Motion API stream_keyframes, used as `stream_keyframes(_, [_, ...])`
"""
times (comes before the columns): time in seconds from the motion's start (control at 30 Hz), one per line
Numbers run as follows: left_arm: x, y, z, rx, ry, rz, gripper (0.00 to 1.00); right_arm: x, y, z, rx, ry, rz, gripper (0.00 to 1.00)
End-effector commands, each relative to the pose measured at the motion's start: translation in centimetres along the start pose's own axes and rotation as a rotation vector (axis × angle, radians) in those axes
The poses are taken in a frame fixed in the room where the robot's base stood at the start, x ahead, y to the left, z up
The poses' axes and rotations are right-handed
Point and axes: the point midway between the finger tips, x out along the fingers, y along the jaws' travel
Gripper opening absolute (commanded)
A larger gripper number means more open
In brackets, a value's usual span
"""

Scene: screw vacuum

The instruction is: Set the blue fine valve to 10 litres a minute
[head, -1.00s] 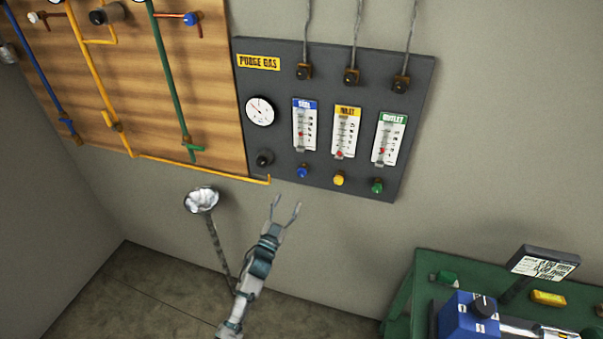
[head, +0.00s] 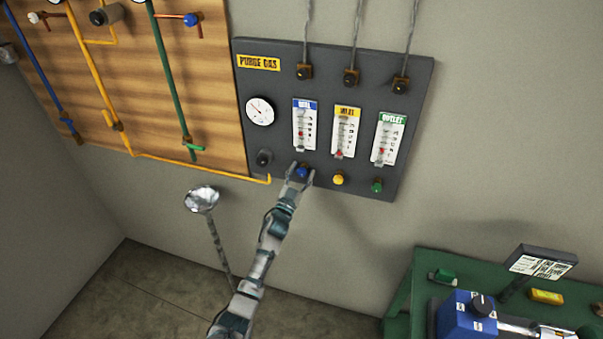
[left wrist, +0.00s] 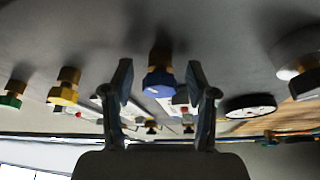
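The blue fine valve (head: 302,172) is a small round knob at the bottom of the dark purge gas panel (head: 270,135). The blue-labelled flowmeter (head: 304,125) hangs above it, with a small red float in its lower half; its scale is too small to read. My left gripper (head: 300,173) is at the blue knob, with a finger on each side. In the left wrist view the blue knob (left wrist: 158,82) sits between the open fingers (left wrist: 160,85), with gaps on both sides. My right gripper is in neither view.
A yellow knob (head: 338,178) and a green knob (head: 377,185) are to the right, under their own flowmeters. A black knob (head: 264,158) and a round gauge (head: 260,111) are to the left. A green bench (head: 400,300) stands at lower right.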

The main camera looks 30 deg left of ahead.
Motion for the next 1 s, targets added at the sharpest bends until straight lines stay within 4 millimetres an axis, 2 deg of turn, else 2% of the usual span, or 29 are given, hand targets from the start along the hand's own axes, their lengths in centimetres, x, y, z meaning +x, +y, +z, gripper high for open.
stream_keyframes(0.03, [0.0,0.0,0.0,0.0,0.0,0.0,0.42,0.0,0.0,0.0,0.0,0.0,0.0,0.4])
stream_keyframes(0.2, [0.0,0.0,0.0,0.0,0.0,0.0,0.0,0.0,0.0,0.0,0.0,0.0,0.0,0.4])
stream_keyframes(0.33, [0.0,-0.1,0.0,0.014,-0.001,0.005,0.0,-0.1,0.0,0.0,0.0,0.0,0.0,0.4])
stream_keyframes(0.5, [0.1,-0.1,-0.1,0.129,-0.002,0.054,0.0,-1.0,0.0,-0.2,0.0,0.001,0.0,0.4])
stream_keyframes(0.77, [0.0,0.0,0.0,0.137,-0.001,0.057,0.0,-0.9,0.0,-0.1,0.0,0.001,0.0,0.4])
stream_keyframes(0.8, [0.0,0.0,0.0,0.137,-0.001,0.057,0.41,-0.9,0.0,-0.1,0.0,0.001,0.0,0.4])
stream_keyframes(0.87, [0.0,0.0,0.0,0.137,-0.001,0.057,0.56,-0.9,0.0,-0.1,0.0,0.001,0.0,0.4])
stream_keyframes(0.9, [0.0,0.0,0.0,0.137,-0.001,0.057,0.59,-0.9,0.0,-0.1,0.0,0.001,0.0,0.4])
stream_keyframes(1.0, [0.0,0.0,0.0,0.137,-0.001,0.057,0.59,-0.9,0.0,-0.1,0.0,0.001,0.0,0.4])
